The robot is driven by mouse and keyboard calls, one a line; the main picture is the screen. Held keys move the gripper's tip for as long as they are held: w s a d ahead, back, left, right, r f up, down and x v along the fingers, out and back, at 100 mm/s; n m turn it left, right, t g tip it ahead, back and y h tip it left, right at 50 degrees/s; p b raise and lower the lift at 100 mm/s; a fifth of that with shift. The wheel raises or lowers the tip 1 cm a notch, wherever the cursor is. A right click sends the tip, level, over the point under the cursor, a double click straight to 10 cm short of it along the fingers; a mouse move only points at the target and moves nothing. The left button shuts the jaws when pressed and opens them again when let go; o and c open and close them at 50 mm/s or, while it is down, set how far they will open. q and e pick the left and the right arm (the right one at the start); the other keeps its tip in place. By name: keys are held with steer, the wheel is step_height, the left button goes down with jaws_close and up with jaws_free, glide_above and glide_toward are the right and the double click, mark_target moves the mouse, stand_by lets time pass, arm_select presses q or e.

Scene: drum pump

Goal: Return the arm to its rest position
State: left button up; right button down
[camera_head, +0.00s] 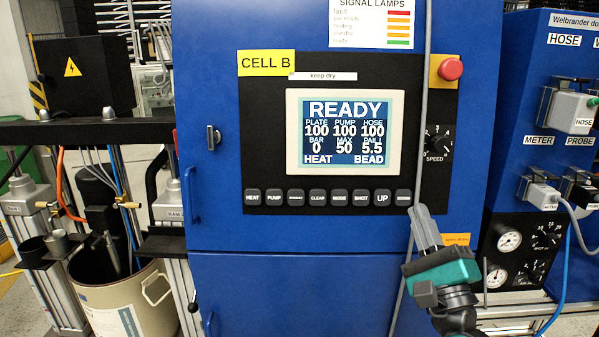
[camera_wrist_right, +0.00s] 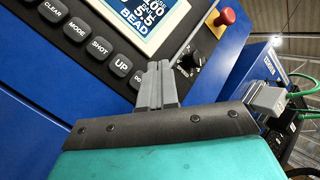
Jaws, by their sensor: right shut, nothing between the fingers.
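My right gripper (camera_head: 424,222) is in front of the lower right of the blue control cabinet (camera_head: 290,275), just below the right end of its button row (camera_head: 330,197). Its grey fingers are together with nothing between them. They also show in the right wrist view (camera_wrist_right: 159,84), near the UP button (camera_wrist_right: 122,65). I cannot tell whether the fingertips touch the panel; a gap seems to be there. The screen (camera_head: 345,131) reads READY. My left gripper is in neither view.
A red stop button (camera_head: 450,69) and a SPEED knob (camera_head: 438,146) sit right of the screen. A blue unit with gauges (camera_head: 509,240), plugs and hoses stands at right. A drum (camera_head: 125,300) and pump frame stand at left. A grey cable runs down the cabinet by my gripper.

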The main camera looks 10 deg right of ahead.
steer(key=s+a+f+n+g+y, duration=0.2)
steer(key=a+f+n+g, duration=0.2)
steer(key=f+n, duration=0.5)
steer(key=s+a+f+n+g+y, duration=0.2)
steer(key=a+f+n+g, duration=0.15)
steer(key=f+n, duration=0.45)
steer(key=s+a+f+n+g, duration=0.2)
steer(key=s+f+n, duration=0.3)
steer(key=f, duration=0.4)
steer(key=s+a+f+n+g, duration=0.2)
steer(key=s+f+n+g, duration=0.2)
steer(key=f, duration=0.5)
steer(key=shift+s+a+f+n+h, duration=0.35)
steer(key=shift+s+n, duration=0.35)
steer(key=shift+s, duration=0.55)
steer(key=shift+d+r+g, duration=0.15)
steer(key=shift+r+g, duration=0.05)
steer(key=shift+g, duration=0.05)
